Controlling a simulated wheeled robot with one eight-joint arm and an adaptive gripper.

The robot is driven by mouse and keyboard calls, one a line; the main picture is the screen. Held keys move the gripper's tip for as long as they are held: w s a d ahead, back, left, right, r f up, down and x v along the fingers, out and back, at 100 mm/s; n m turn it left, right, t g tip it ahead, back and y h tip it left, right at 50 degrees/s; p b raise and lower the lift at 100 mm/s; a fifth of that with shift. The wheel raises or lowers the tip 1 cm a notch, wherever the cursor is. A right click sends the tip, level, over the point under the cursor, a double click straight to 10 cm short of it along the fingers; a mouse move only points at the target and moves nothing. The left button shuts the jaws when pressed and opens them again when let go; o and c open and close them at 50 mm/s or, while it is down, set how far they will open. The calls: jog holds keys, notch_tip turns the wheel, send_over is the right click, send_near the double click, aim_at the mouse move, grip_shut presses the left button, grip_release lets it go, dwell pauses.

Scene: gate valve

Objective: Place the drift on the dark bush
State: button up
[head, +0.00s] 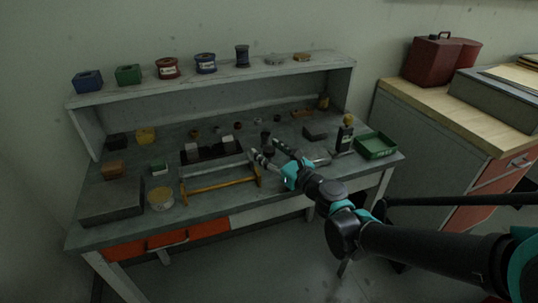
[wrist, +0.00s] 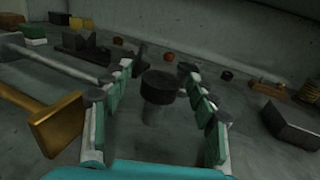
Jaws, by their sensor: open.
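My gripper (head: 266,149) is open over the middle of the bench, its fingers pointing toward the shelf. Between the fingers, in the wrist view (wrist: 157,75), stands an upright piece with a wide black head and a narrower grey shank, which I take for the drift (wrist: 158,88). The fingers are on either side of it, with visible gaps. The head view shows it as a small dark shape (head: 268,152). A small dark ring, apparently the dark bush (wrist: 226,75), lies beyond the right finger. It is small and dim in the head view (head: 278,117).
A yellow-handled frame (head: 220,186) lies left of my gripper. A dark block (head: 315,132) and a green tray (head: 376,146) are to the right. Another dark upright piece (head: 265,135) stands just behind the drift. Several small rings are in a row farther back.

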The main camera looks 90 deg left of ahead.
aim_at(269, 148)
grip_shut()
dwell(0.4)
dwell(0.4)
notch_tip(269, 148, up, 20)
dwell(0.6)
dwell(0.7)
